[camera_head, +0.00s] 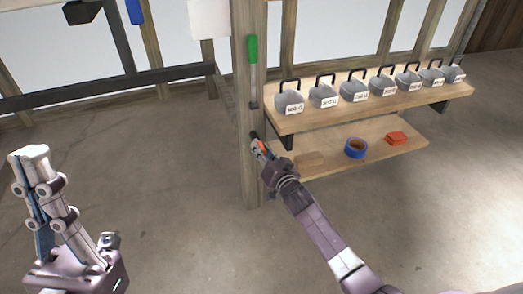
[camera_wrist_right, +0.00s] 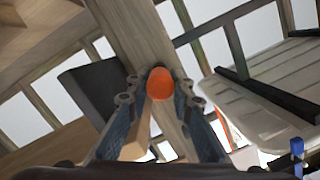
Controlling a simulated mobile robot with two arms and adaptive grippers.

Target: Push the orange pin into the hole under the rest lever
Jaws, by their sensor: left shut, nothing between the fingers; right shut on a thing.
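The orange pin (camera_head: 261,146) is held by my right gripper (camera_head: 257,141) against or just in front of the wooden post (camera_head: 250,180). In the right wrist view my right gripper (camera_wrist_right: 159,90) is shut on the pin, whose round orange end (camera_wrist_right: 160,84) shows between the fingertips. The rest lever has a green handle (camera_head: 252,49) and points straight up along the post, above the gripper. The hole under it cannot be made out, so I cannot tell whether the pin is in it. My left gripper (camera_head: 30,153) is shut and empty, far left, fingers up.
A shelf (camera_head: 380,105) with several labelled grey weights (camera_head: 324,95) juts out right of the post. A lower shelf (camera_head: 335,165) holds a blue ring (camera_head: 356,148) and a red-orange block (camera_head: 396,138). The floor between my arms is clear.

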